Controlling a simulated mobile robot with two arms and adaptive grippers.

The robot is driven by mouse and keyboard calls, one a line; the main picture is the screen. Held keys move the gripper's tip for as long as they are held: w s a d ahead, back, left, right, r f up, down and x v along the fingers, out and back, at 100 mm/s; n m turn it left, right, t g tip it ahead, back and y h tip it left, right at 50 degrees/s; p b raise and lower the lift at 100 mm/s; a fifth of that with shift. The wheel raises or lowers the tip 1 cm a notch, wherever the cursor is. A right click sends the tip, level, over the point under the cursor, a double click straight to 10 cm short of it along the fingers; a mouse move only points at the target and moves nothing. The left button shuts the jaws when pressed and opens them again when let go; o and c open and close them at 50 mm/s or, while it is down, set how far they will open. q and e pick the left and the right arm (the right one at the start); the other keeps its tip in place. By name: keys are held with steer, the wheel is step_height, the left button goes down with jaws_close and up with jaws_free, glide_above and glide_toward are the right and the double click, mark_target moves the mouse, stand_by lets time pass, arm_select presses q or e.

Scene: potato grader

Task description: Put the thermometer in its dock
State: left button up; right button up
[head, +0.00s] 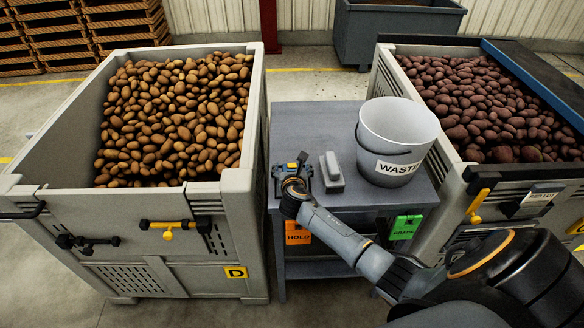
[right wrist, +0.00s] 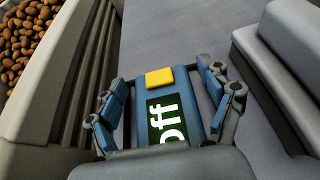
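The thermometer (right wrist: 177,105) is a blue handheld device with a yellow button and a dark green display reading "off", lying on the grey table. My right gripper (right wrist: 160,82) is open around it, one finger on each side, with narrow gaps at the tips. In the head view my right gripper (head: 290,168) is over the table's left part, with blue and yellow of the thermometer showing. A grey block with a raised top (head: 331,173), perhaps the dock, stands just right of it. It also shows at the right wrist view's right edge (right wrist: 285,70). My left gripper is out of view.
A white WASTE bucket (head: 397,125) stands on the table (head: 310,115), right of the grey block. Large crates of potatoes flank the table, one left (head: 255,130) and one right (head: 455,190). Orange HOLD (head: 297,234) and green (head: 405,227) tags hang at its front.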

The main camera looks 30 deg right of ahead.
steer(key=shift+r, duration=0.15)
steer(key=v, duration=1.2)
steer(key=shift+p, duration=0.4)
